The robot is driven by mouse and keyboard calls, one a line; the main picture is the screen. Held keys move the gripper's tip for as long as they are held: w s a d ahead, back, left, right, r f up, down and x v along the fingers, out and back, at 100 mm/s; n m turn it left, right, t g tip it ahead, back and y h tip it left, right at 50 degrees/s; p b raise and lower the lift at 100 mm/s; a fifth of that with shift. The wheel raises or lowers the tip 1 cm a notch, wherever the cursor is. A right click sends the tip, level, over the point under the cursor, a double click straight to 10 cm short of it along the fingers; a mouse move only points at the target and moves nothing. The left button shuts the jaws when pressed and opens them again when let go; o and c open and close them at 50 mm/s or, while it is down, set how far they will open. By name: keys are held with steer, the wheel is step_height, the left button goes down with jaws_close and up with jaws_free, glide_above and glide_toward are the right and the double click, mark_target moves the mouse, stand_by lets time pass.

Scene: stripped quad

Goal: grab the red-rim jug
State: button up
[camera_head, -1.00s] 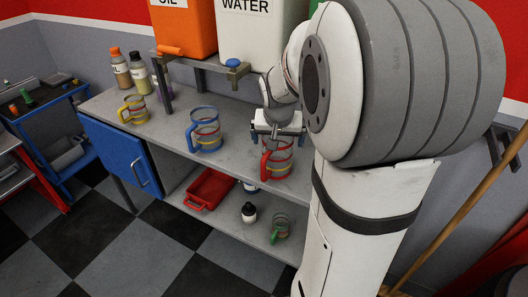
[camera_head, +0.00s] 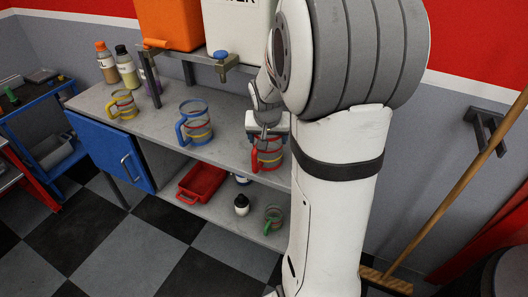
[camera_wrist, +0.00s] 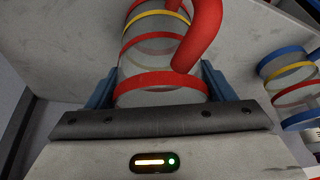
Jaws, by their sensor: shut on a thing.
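The red-rim jug (camera_head: 267,155) is a clear jug with a red rim, red handle and a yellow band. It stands upright at the front right of the grey counter (camera_head: 150,139) in the head view. My gripper (camera_head: 267,133) comes down on it from above, its blue fingers on either side of the rim. In the wrist view the jug (camera_wrist: 160,84) sits between the two blue fingers of my gripper (camera_wrist: 158,88), with its red handle pointing away from the palm. The gripper is shut on it. Whether its base touches the counter is hard to tell.
A blue-handled jug (camera_head: 195,128) stands left of it, and a yellow-rim jug (camera_head: 123,104) farther left near several bottles (camera_head: 126,68). A red tray (camera_head: 200,184), a dark bottle (camera_head: 241,205) and a green-handled jug (camera_head: 272,220) are on the lower shelf.

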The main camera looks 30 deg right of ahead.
steer(key=c, duration=0.8)
